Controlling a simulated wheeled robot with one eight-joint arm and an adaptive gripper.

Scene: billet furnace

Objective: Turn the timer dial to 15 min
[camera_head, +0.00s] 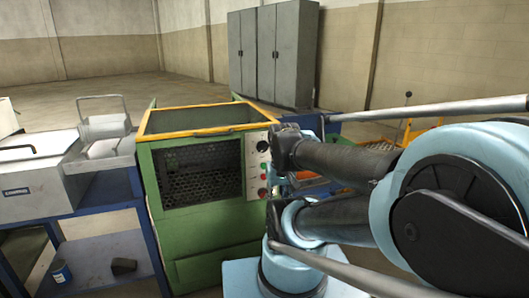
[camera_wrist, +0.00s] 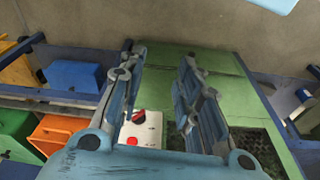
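The green furnace (camera_head: 205,240) has a pale control panel (camera_head: 255,165) on the right of its front, with a dark round dial (camera_head: 262,147) near the top and small coloured buttons below. I cannot read the dial's setting. In the wrist view my gripper (camera_wrist: 162,62) is open, its two fingers apart and nothing between them. Part of the white panel (camera_wrist: 150,128) with a red button (camera_wrist: 138,116) shows behind and between the fingers. The timer dial cannot be made out there. In the head view my arm end is just right of the panel, and the fingers are not clear.
A blue bench with a grey machine (camera_head: 35,185) stands left of the furnace. A blue box (camera_wrist: 75,75) and an orange box (camera_wrist: 55,132) lie left of my gripper in the wrist view. Grey cabinets (camera_head: 270,55) stand far behind, with open floor before them.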

